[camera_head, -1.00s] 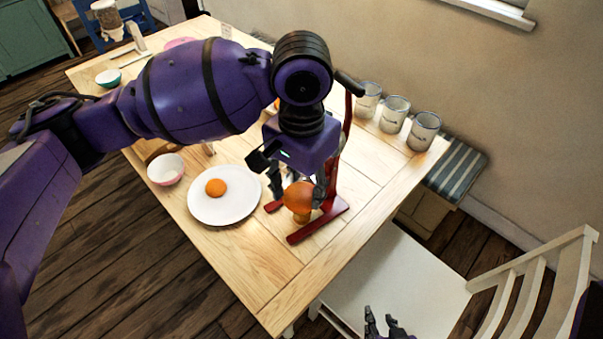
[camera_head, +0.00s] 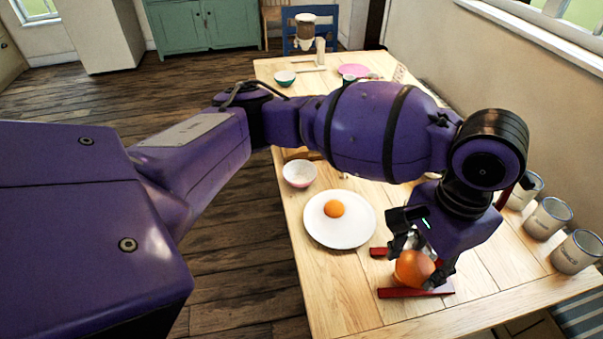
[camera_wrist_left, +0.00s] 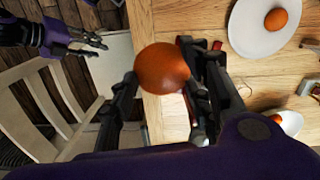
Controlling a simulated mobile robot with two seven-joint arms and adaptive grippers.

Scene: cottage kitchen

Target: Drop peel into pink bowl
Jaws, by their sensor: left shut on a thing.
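My left gripper (camera_head: 424,262) is shut on a round orange piece (camera_head: 413,268), which looks like the peel. It is held close over the red stand (camera_head: 425,291); whether they touch is unclear. In the left wrist view the piece (camera_wrist_left: 162,69) sits between the two fingers. My right gripper (camera_wrist_left: 103,42) shows in the left wrist view, fingers apart and empty, near the chair.
A white plate (camera_head: 318,232) with an orange round (camera_head: 334,209) lies between gripper and bowl. Several pale canisters (camera_head: 547,219) line the wall side. A teal bowl (camera_head: 285,78) and pink plate (camera_head: 354,70) are at the far end. My left arm hides the table's middle.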

